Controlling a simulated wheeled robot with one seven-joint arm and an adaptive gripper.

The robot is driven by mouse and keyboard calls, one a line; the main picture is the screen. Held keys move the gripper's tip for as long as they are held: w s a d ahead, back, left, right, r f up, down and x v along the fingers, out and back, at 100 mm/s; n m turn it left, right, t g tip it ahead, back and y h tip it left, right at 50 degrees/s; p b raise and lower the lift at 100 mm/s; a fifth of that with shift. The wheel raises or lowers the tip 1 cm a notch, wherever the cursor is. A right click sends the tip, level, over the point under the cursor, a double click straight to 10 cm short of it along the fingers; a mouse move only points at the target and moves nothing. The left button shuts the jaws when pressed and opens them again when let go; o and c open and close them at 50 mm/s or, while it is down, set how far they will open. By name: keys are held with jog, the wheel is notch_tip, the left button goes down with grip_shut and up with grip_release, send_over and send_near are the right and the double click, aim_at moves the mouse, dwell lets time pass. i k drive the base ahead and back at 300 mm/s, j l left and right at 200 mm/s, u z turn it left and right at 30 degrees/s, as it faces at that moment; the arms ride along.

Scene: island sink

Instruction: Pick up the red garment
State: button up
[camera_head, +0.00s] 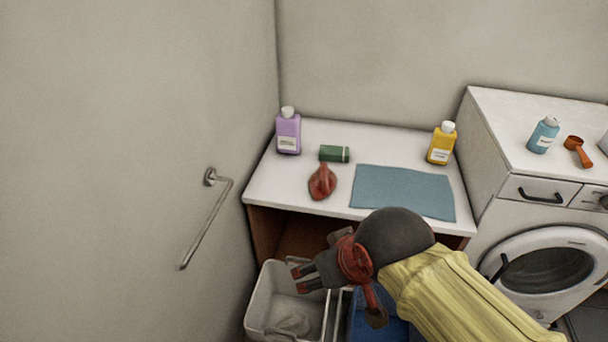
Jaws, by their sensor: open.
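The red garment (322,183) lies crumpled in a small heap on the white counter (285,187), near its front edge and left of a flat blue cloth. My gripper (297,279) is in front of the counter and lower in the picture, above the bins. Its fingers point left and are apart from the garment. The gripper is open, and nothing shows between its fingers.
A green cylinder (334,153) lies just behind the garment. A white bin (257,309) is below. A metal rail (207,222) juts from the left wall.

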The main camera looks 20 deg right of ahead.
aim_at(322, 182)
jog(key=j+z, duration=0.15)
jog(key=z, duration=0.25)
jog(key=i+j+z, duration=0.1)
jog(key=z, duration=0.3)
jog(key=j+z, duration=0.25)
jog(key=z, duration=0.15)
